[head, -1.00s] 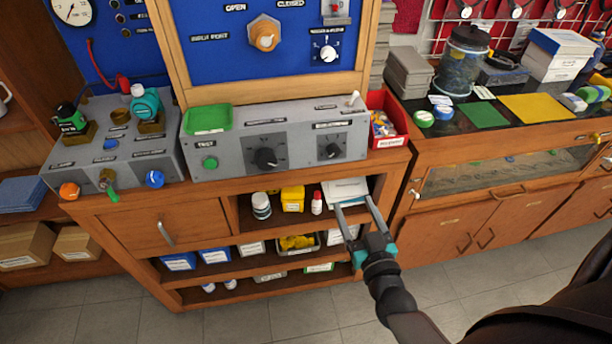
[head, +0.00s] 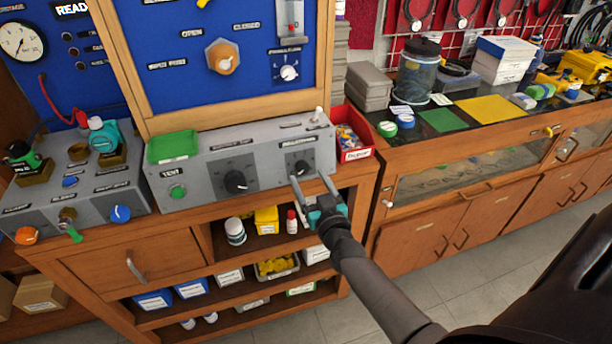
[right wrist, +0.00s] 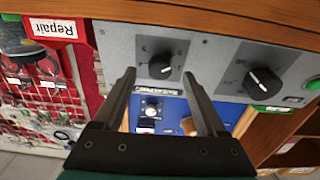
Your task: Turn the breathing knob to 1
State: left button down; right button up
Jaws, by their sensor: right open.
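A grey control box (head: 262,165) on the bench top carries two black knobs on dark square plates. The smaller right knob (head: 302,168) also shows in the right wrist view (right wrist: 160,67); the larger left knob (head: 235,182) shows there too (right wrist: 263,82). Their labels and scale marks are too small to read, so I cannot tell which is labelled breathing or its setting. My right gripper (head: 308,178) is open and empty, its fingertips just in front of and below the right knob. In the right wrist view, that knob lies between the finger lines, apparently untouched. My left gripper is out of view.
A green tray (head: 173,146) sits atop the box's left end, with a green button (head: 177,192) below. A small lever (head: 318,114) stands on the box's right end. A red bin (head: 352,135) is close on the right. Open shelves with bottles (head: 235,231) lie below.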

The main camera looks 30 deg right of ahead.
aim_at(303, 168)
jog(key=shift+x, duration=1.4)
jog(key=shift+c, duration=0.3)
grip_shut()
